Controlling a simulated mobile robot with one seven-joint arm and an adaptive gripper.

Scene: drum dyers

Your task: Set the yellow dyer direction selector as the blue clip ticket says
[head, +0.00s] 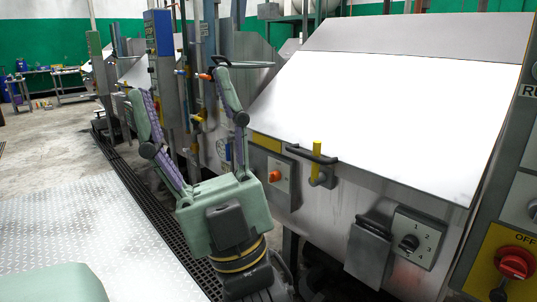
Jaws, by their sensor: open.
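My gripper (179,84) is in the middle left of the head view. It is pale green with purple pads, its two fingers point up and stand wide apart, and nothing is between them. The nearest dyer (390,90) fills the right side with a large pale sloping lid. A yellow strip (266,142) marks its front. Under the strip is a small panel with an orange knob (275,176), right of my gripper. A black rotary selector (409,243) sits on a plate numbered 1 to 4. I cannot tell which is the direction selector. I cannot make out a blue clip ticket.
A yellow-topped lever (317,160) and black handle stick out of the dyer front. A grey box (370,248) hangs beside the numbered plate. A red switch marked OFF (515,263) is at lower right. Clear metal floor plate (90,235) lies left of the drain grating.

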